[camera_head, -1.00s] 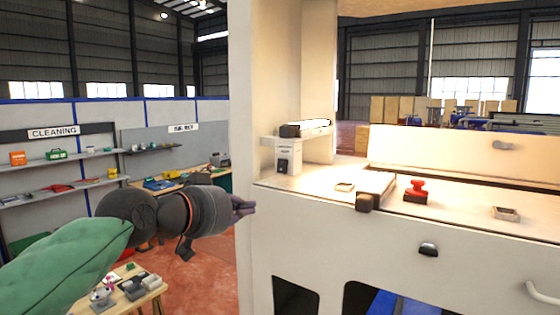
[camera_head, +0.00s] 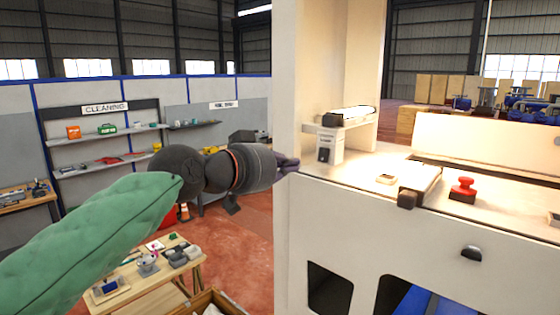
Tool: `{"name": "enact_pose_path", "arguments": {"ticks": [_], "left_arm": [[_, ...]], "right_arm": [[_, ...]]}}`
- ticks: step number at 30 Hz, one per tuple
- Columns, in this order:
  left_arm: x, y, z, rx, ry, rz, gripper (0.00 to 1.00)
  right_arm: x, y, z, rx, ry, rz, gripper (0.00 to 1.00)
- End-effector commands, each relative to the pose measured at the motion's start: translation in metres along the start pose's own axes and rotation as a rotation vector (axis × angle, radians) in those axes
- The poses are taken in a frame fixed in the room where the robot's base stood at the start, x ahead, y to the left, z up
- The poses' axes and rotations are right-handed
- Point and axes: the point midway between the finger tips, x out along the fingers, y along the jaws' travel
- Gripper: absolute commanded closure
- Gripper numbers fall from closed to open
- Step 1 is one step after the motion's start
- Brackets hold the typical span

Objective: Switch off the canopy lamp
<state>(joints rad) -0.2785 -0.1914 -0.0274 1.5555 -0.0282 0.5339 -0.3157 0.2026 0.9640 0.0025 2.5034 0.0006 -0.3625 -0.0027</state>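A white box (camera_head: 329,136) with a small label, too small to read, and a black rocker switch (camera_head: 324,155) stands on the cream machine's deck, beside the tall post. A bright tube-like lamp with dark ends (camera_head: 355,114) lies on the small shelf above and behind it. I cannot tell whether this is the canopy lamp; the deck is brightly lit. My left gripper (camera_head: 291,164) is at the post's left edge, to the left of the switch in the picture, and its fingertips look close together. I cannot tell whether it touches the post. My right gripper is out of view.
A red push button (camera_head: 462,187) and a sliding tray-like block (camera_head: 420,182) are on the deck. A wooden table (camera_head: 150,278) with small items stands at lower left.

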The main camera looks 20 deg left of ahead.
Motion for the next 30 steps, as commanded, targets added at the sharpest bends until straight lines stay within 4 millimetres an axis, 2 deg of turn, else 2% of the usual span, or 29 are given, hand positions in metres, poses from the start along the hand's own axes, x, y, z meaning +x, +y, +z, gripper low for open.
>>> {"name": "enact_pose_path", "arguments": {"ticks": [1,9,15,21,30], "left_arm": [[0.011,0.0,-0.001,0.0,-0.004,0.0,1.0],[0.059,0.0,-0.002,0.0,-0.002,0.001,1.0],[0.082,0.0,-0.002,-0.001,-0.001,0.0,1.0],[0.09,0.0,-0.001,0.0,0.001,-0.001,1.0],[0.091,0.0,0.0,0.0,0.001,-0.001,1.0]], "right_arm": [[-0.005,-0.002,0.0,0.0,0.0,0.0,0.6],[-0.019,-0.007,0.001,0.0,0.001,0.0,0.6],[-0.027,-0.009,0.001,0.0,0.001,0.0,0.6],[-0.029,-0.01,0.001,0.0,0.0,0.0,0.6],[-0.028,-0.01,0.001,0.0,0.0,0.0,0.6]]}}
